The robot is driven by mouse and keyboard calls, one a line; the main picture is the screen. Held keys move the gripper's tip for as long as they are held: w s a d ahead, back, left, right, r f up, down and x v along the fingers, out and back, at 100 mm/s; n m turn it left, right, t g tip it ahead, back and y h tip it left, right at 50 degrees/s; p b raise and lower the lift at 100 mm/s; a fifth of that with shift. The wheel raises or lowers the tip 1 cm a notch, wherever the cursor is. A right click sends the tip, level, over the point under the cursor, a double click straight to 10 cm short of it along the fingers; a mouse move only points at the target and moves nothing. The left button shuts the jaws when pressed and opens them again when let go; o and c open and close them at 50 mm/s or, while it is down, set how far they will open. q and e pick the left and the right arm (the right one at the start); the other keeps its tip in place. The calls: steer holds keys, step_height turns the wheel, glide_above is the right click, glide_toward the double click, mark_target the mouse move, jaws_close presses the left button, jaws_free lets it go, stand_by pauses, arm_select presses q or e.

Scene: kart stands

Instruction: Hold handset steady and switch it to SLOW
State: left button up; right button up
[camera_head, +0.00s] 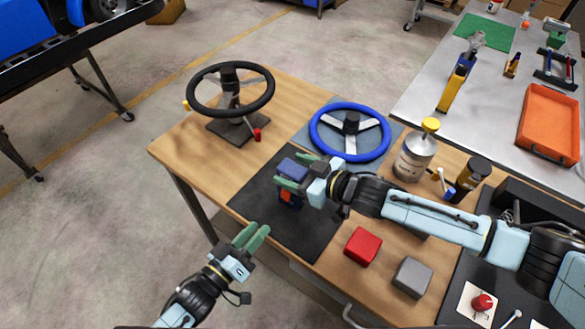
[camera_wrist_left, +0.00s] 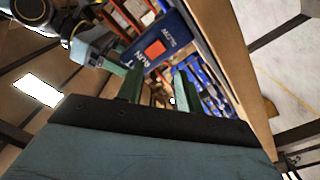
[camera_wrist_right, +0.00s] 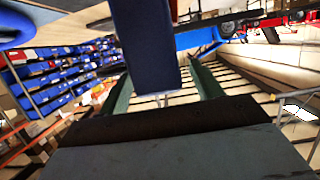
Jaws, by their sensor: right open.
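The handset (camera_head: 293,167) is a dark blue block standing over the black mat (camera_head: 262,215). In the left wrist view the handset (camera_wrist_left: 172,36) shows an orange switch (camera_wrist_left: 155,49) between the words SLOW and RUN; I cannot tell which way it is set. My right gripper (camera_head: 292,173) is open, with its fingers on either side of the handset. In the right wrist view the handset (camera_wrist_right: 146,45) lies between the green fingers, gaps visible. My left gripper (camera_head: 257,237) is open and empty, off the table's front edge, apart from the handset and pointing toward it.
A black steering wheel (camera_head: 196,100) on a stand and a blue steering wheel (camera_head: 317,134) are behind the handset. A can (camera_head: 414,157), a red block (camera_head: 363,246) and a grey block (camera_head: 412,277) lie near my right arm. Open floor is left of the table.

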steer(key=shift+w+a+f, duration=0.1)
steer(key=shift+w+a, duration=0.1)
steer(key=shift+a, duration=0.1)
steer(key=c, duration=1.2)
arm_select(q)
steer(key=shift+c, duration=1)
steer(key=shift+s+a+r+n, duration=0.25)
steer(key=shift+a+n, duration=0.1)
steer(key=shift+n, duration=0.35)
steer(key=c, duration=0.5)
steer(key=n, duration=0.1)
steer(key=s+a+n, duration=0.1)
steer(key=n, duration=0.1)
steer(key=s+r+n, duration=0.1)
steer(key=n, duration=0.1)
steer(key=shift+a+r+g+y, duration=0.1)
steer(key=shift+a+g+y, duration=0.2)
steer(key=shift+a+y, duration=0.1)
jaws_close()
steer(key=n, duration=0.1)
steer(key=s+n, duration=0.1)
steer(key=r+n, duration=0.1)
steer(key=n, duration=0.1)
steer(key=shift+s+a+g, duration=0.25)
steer(key=shift+s+g, duration=0.1)
steer(key=shift+g, duration=0.05)
